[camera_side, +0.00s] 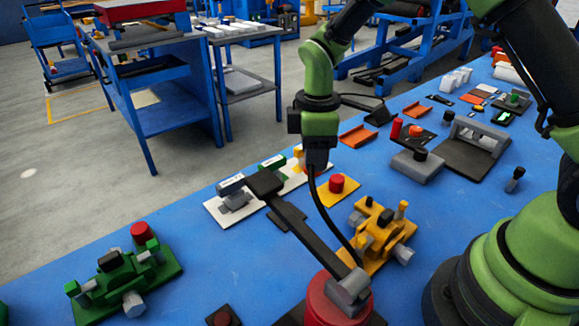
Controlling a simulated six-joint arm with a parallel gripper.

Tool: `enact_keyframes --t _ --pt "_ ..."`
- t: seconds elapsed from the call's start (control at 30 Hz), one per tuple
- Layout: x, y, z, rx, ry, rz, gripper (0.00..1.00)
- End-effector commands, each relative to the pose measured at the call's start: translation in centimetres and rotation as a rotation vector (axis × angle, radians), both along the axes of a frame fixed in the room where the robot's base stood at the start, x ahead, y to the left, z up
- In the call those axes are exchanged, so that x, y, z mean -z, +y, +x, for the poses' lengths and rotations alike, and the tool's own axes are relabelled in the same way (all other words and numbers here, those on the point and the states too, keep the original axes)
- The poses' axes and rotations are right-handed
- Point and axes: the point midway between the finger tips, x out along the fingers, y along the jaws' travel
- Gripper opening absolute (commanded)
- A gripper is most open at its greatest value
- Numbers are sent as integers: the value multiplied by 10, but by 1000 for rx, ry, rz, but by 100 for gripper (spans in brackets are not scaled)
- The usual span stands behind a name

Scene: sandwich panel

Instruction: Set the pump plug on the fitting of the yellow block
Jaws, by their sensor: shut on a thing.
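My gripper (317,158) points down in the middle of the view, above the blue table. It is shut on the pump plug, which is too small and covered to make out. A black hose (322,212) hangs from the gripper down to the pump, a red cylinder (338,304) with a long dark lever (292,222) and a grey head. The yellow block (380,238) sits to the right of the hose, below and right of the gripper, and apart from it. It carries grey cylinders, a black knob and an upright yellow post (402,207); I cannot tell which is its fitting.
A green block assembly (125,275) stands at the front left. White plates (228,208) with small parts and a yellow plate with a red button (337,183) lie behind the lever. Grey fixtures (418,165) stand to the right.

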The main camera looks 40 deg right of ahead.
Motion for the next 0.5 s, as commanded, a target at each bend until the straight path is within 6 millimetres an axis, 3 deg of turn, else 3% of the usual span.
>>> enact_keyframes --t 0.03,0.2,0.33,0.5 --pt "0 -20 -10 30 4 0 11" --pt "3 -66 -46 88 2 2 11" --pt "4 -84 -67 118 -1 2 11" --pt "8 -91 -77 129 -2 2 11"
